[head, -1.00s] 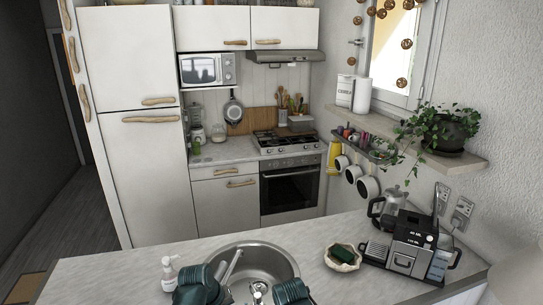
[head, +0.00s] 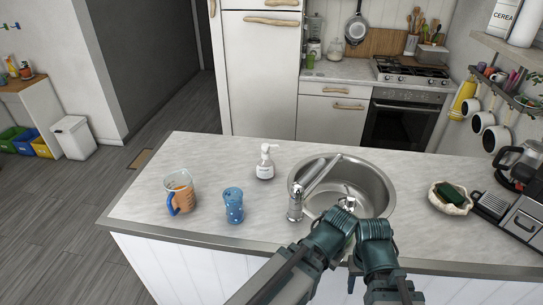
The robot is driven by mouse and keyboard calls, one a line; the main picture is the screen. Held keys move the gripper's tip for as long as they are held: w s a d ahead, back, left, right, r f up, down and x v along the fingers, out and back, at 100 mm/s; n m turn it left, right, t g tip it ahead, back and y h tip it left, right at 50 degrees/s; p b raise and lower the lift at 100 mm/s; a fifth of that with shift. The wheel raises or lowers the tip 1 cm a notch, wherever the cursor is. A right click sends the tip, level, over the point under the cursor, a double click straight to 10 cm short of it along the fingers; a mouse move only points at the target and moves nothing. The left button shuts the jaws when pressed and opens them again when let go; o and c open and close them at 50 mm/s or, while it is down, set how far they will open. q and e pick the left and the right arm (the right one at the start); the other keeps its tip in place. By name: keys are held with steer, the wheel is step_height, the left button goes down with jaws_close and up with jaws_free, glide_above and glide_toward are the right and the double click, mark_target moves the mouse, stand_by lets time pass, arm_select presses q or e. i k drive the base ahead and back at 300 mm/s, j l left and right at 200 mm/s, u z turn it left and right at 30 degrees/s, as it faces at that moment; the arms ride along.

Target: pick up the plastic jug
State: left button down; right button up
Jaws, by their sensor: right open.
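The plastic jug (head: 180,191) is a clear jug with orange on its side and a blue handle. It stands upright on the left part of the counter in the head view. My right gripper (head: 375,236) is at the bottom centre, in front of the sink, empty and apart from the jug, which is well to its left. My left gripper (head: 334,238) is close beside it on the left. Its fingers do not show clearly. Neither gripper touches the jug.
A blue spotted cup (head: 233,205) stands just right of the jug. A white soap bottle (head: 265,163) is behind it. The sink (head: 375,186) and its tap (head: 295,203) lie farther right. A shell bowl with a sponge (head: 449,199) is at the right. Counter around the jug is clear.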

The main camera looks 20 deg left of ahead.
mark_target(179, 186)
steer(key=u, duration=1.15)
